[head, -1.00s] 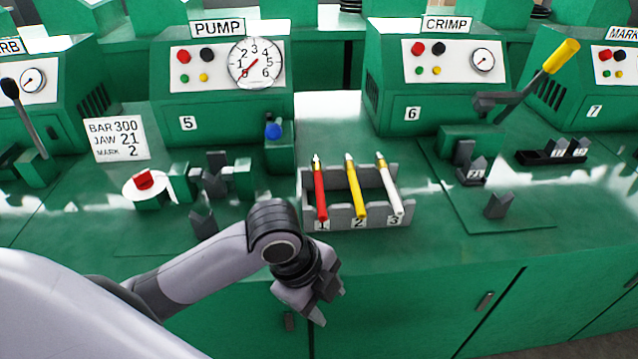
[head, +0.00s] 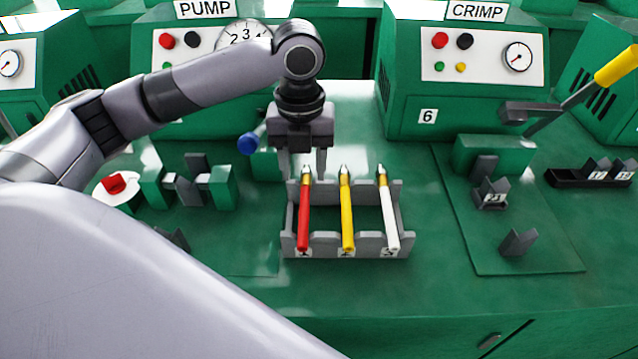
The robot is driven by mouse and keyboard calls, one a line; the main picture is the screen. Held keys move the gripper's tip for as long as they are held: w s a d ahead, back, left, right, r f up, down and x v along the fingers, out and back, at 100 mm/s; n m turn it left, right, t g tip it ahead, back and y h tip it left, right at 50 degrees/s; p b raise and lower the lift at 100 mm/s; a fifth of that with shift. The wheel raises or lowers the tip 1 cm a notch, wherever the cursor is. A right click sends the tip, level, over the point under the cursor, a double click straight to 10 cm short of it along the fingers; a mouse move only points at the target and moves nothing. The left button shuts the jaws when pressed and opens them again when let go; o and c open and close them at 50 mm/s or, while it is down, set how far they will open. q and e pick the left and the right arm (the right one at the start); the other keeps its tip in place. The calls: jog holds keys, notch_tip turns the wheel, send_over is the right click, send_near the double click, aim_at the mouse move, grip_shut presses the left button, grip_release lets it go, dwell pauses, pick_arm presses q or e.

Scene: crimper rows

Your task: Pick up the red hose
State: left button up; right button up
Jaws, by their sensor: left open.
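The red hose (head: 304,217) lies in the left slot, marked 1, of a grey rack (head: 374,246) on the green bench. Its metal-tipped end points away from me. A yellow hose (head: 347,217) and a white hose (head: 389,217) lie beside it in the other two slots. My left gripper (head: 304,172) points down with its fingers apart and empty, at the far end of the red hose. In the picture its fingertips meet the hose's tip; whether they touch it I cannot tell. My right gripper is not in view.
The pump machine (head: 158,110) stands behind my left arm, and the crimp machine (head: 410,100) with its yellow-handled lever (head: 615,66) is at the right. A blue knob (head: 248,144) is left of the gripper. The bench between rack and crimp mat (head: 530,258) is clear.

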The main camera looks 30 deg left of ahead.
aim_at(304, 198)
pick_arm(q)
jog(key=shift+w+f, duration=0.1)
jog(key=shift+f, duration=3.4)
grip_shut()
